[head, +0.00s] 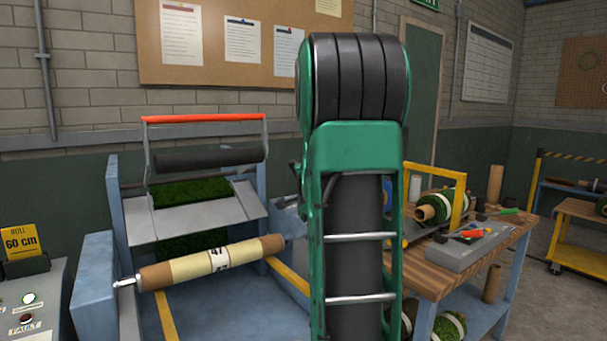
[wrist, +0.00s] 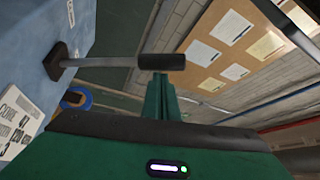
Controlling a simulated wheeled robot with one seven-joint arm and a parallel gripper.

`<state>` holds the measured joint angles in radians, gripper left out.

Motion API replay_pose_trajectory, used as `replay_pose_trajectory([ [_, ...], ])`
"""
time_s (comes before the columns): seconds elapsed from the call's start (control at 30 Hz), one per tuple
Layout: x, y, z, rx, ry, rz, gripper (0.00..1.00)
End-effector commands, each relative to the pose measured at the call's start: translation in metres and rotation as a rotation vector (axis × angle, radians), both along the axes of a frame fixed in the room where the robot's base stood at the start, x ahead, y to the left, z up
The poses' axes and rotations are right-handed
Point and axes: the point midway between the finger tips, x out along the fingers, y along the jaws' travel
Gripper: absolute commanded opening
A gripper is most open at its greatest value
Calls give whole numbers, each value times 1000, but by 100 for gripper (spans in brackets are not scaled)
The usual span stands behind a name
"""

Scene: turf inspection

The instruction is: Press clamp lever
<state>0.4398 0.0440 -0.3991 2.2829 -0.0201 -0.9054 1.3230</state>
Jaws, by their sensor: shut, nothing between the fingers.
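In the wrist view a lever, a grey rod with a dark cylindrical grip (wrist: 162,62), sticks out from a black mount on a blue panel (wrist: 105,25). I take this for the clamp lever. My gripper (wrist: 160,80) shows as green fingers closed together, with nothing between them. The fingertips are right at the grip in the picture; I cannot tell whether they touch it. In the head view my green arm stands in the middle and hides my gripper and most of the area around the lever.
A blue machine (head: 93,285) holds a cardboard core (head: 190,265) with a cream label, below a red bar (head: 205,119) and a black roller. A wooden workbench (head: 425,275) with turf rolls and a grey tray stands at right. Floor shows at far right.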

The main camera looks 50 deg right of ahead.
Motion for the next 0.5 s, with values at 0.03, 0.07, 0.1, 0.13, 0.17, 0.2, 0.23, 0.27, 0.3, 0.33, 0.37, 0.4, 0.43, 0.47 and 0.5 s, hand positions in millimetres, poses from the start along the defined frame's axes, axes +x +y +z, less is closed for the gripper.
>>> replay_pose_trajectory([
  [0.03, -3, -6, 6, -4, -3, -4, 0],
  [0.07, -4, -8, 9, -6, -4, -4, 0],
  [0.1, -5, -11, 12, -9, -7, -3, 0],
  [0.13, -9, -5, 9, -7, -6, -3, 0],
  [0.17, -13, -1, 8, -6, -5, -4, 0],
  [0.2, -18, 3, 7, -7, -6, -5, 0],
  [0.23, -22, 7, 6, -9, -6, -5, 0],
  [0.27, -26, 10, 5, -9, -7, -5, 0],
  [0.3, -31, 15, 4, -9, -8, -6, 0],
  [0.33, -35, 18, 3, -9, -8, -7, 0],
  [0.37, -39, 22, 1, -9, -8, -7, 0],
  [0.4, -44, 27, 0, -11, -9, -8, 0],
  [0.43, -48, 31, -1, -11, -8, -8, 0],
  [0.47, -51, 34, -2, -12, -8, -8, 0],
  [0.5, -56, 39, -4, -12, -9, -9, 0],
])
